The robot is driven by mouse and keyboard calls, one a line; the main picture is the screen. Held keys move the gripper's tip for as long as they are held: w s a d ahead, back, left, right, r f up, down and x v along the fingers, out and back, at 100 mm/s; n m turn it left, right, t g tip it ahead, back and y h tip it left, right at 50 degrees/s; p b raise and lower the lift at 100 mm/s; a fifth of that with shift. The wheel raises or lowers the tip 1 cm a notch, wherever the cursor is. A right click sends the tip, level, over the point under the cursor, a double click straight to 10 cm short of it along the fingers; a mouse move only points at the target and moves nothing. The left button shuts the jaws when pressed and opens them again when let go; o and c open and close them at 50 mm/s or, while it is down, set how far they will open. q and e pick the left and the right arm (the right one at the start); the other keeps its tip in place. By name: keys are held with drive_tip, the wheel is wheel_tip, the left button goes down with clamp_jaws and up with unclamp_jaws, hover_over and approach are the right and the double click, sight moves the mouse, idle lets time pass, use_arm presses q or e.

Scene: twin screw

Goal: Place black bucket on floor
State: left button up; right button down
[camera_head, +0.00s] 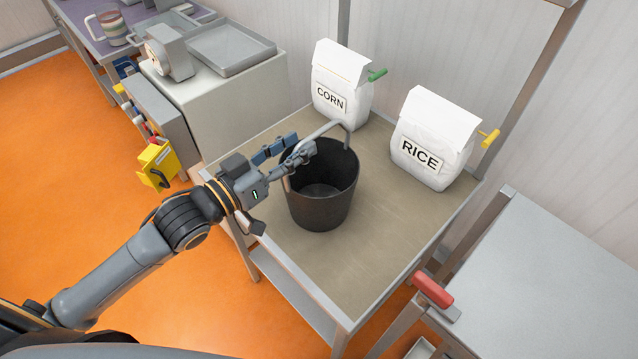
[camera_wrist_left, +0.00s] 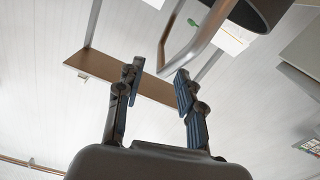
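The black bucket (camera_head: 322,205) stands upright on the worktable (camera_head: 385,222), near its left side. Its grey metal handle (camera_head: 333,127) is raised above the rim. My left gripper (camera_head: 301,143) is at the bucket's upper left, close to the handle. In the left wrist view, the left gripper's fingers (camera_wrist_left: 160,68) are apart with nothing held between them. The handle (camera_wrist_left: 198,48) shows just beyond the fingertips, and part of the bucket (camera_wrist_left: 257,12) shows at the top. I cannot tell whether a finger touches the handle. My right gripper is not in view.
A corn bag (camera_head: 340,85) and a rice bag (camera_head: 432,140) stand at the table's back. A white cabinet with a tray (camera_head: 230,48) is at the left; another table (camera_head: 565,275) is at the right. Open orange floor (camera_head: 60,190) lies left of the worktable.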

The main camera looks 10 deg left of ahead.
sight(332, 124)
use_arm(q)
drive_tip(key=shift+w+d, duration=0.3)
drive_tip(key=shift+w, duration=0.1)
drive_tip(key=shift+w+d+r+p, duration=0.1)
drive_tip(key=shift+w+d+p, duration=0.05)
drive_tip(key=shift+w+p, duration=0.15)
drive_tip(key=p+x, duration=0.1)
drive_tip(key=x, duration=0.2)
drive_tip(key=shift+w+d, duration=0.15)
drive_tip(key=shift+w, duration=0.1)
drive_tip(key=shift+w+d+f, duration=0.25)
drive_tip(key=shift+w, duration=0.1)
drive_tip(key=shift+s, duration=0.1)
clamp_jaws()
